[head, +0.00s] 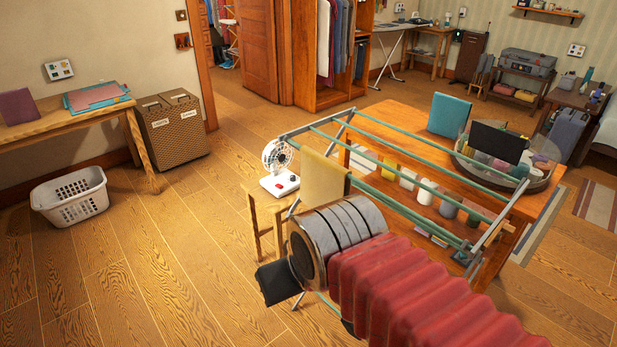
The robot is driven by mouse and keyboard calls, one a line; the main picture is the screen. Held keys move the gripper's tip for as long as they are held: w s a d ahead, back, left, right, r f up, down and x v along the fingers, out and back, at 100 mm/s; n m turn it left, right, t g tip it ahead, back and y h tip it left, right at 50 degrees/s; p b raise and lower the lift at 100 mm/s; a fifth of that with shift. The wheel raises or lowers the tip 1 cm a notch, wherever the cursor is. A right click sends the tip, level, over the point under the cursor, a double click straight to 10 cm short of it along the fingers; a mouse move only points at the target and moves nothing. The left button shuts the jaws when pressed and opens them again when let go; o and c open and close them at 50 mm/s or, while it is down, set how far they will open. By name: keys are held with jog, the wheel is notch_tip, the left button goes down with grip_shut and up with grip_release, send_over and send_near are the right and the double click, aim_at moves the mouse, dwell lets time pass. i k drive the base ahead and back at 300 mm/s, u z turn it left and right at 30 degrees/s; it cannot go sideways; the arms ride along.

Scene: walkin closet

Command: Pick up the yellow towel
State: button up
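The yellow towel (323,178) hangs on the left part of the drying rack (393,152), in the middle of the head view. Its lower part is hidden behind the grey end of my arm. My arm, with a red ribbed sleeve, reaches in from the bottom right and ends in front of the towel. A dark block (277,283) at the arm's end looks like part of my gripper. The fingers cannot be made out, and nothing is seen held. Whether the arm touches the towel cannot be told.
The rack stands before a wooden table (381,121) with jars and a glass bowl (507,166). A teal cloth (449,115) and a dark cloth (497,141) are there. A white fan (279,170) is just left of the towel.

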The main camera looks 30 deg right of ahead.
aim_at(323, 180)
jog(key=z, duration=0.05)
jog(key=i, duration=1.15)
jog(key=z, duration=0.15)
